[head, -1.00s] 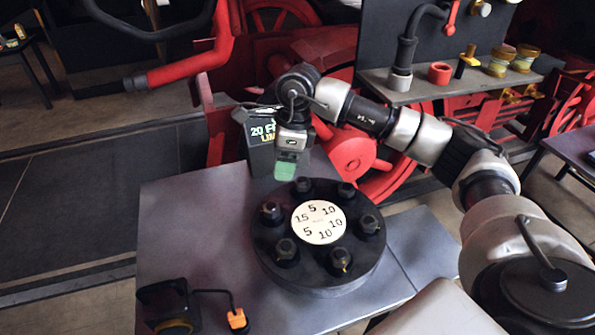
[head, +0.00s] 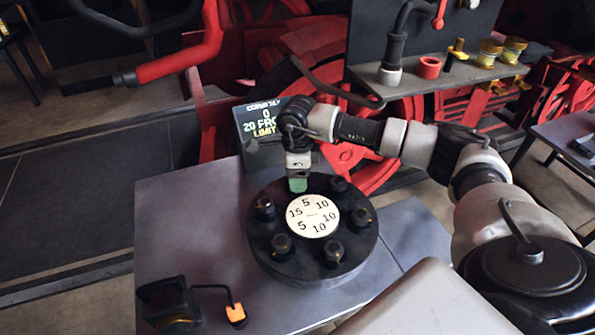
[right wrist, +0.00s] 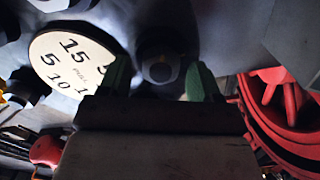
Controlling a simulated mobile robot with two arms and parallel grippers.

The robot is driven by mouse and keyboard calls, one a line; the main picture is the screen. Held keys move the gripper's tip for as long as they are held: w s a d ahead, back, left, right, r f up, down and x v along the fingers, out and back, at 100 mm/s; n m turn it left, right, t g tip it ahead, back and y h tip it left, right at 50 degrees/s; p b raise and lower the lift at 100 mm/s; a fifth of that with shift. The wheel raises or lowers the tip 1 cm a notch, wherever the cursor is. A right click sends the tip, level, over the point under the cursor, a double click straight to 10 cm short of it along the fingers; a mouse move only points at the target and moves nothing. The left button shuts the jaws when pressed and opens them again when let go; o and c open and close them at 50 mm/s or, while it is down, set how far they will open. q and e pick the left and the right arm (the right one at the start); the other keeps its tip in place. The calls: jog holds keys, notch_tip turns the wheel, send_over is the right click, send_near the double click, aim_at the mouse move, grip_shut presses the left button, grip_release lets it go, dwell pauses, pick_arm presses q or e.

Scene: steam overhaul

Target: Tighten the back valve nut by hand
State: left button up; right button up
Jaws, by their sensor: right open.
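A round black valve cover (head: 270,262) lies on the grey table, with a ring of dark nuts on studs around a white numbered disc (head: 313,216). My right gripper (head: 298,184) points down at the back of the ring, left of another rear nut (head: 339,184). It hides the back nut in the head view. In the right wrist view that back nut (right wrist: 158,63) sits between the two green fingers, which are open with gaps on both sides. I cannot tell whether the fingertips reach down around it. My left gripper is not in view.
A display box (head: 262,127) with lit text stands behind the cover. A black device with an orange-tipped cable (head: 236,314) lies at the table's front left. A shelf (head: 440,82) with fittings and red machinery stand behind. The table's left part is clear.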

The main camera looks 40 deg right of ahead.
jog(key=shift+f, duration=0.1)
jog(key=c, duration=0.9)
jog(key=shift+c, duration=0.2)
jog(key=m+b, duration=0.1)
jog(key=m, duration=0.2)
jog(key=m+b, duration=0.1)
jog(key=m, duration=0.2)
jog(key=shift+a+m, duration=0.1)
jog(key=shift+m, duration=0.2)
jog(key=m, duration=0.3)
jog(key=shift+m+b, duration=0.3)
jog(key=shift+a+m, duration=0.1)
jog(key=shift+m, duration=1.7)
